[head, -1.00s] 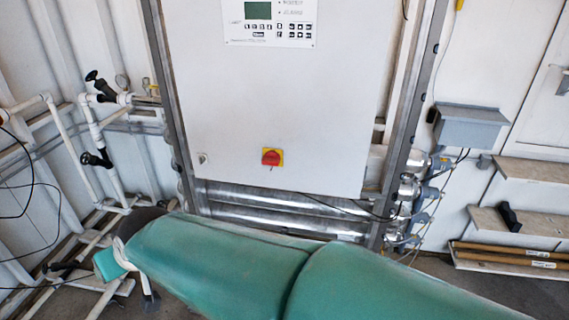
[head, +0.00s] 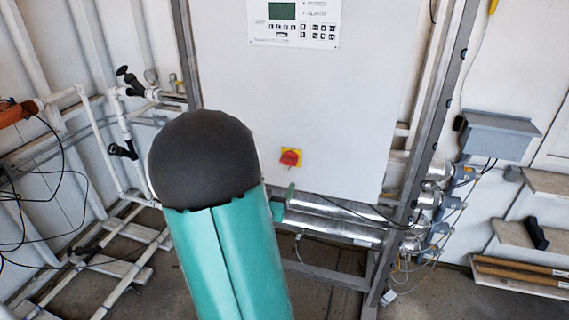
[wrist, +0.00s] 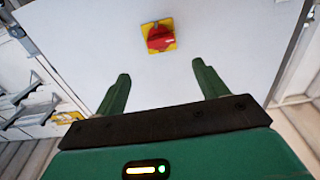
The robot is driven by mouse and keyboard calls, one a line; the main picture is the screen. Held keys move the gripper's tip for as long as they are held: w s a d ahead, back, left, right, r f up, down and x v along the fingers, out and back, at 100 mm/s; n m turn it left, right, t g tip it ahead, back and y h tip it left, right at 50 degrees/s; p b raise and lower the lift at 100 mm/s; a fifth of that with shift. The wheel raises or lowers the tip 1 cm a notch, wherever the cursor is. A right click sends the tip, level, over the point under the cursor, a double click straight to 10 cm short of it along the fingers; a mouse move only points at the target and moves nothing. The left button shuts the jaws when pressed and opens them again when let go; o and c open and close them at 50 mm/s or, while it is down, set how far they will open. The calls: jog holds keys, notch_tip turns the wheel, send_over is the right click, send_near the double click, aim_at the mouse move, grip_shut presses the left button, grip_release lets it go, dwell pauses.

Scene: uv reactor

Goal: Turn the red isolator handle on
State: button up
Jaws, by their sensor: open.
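The red isolator handle (head: 290,158) sits on a yellow square plate low on the front of the white cabinet (head: 350,100). In the wrist view the red handle (wrist: 159,38) is at the top centre, beyond the fingertips and roughly midway between them. My gripper (wrist: 158,80) has its two green fingers wide apart, with nothing between them. The gripper is apart from the handle. In the head view my arm hides most of the gripper; only a small green part shows just below the handle, near the cabinet's lower edge.
A control panel (head: 294,22) with a green screen is at the cabinet's top. White pipes (head: 95,140) with black valves stand at the left. Metal tubes (head: 335,222) run under the cabinet. A grey box (head: 498,135) and shelves are at the right.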

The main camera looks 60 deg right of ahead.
aim_at(288, 163)
jog(key=d, duration=0.4)
jog(key=w+d, duration=0.1)
jog(key=d, duration=0.3)
jog(key=w+d, duration=0.1)
jog(key=d, duration=0.3)
jog(key=shift+d, duration=0.25)
jog(key=c, duration=1)
jog(key=shift+o, duration=0.2)
jog(key=shift+m, duration=0.3)
jog(key=m, duration=1.1)
jog(key=shift+s, duration=0.15)
jog(key=shift+m, duration=0.3)
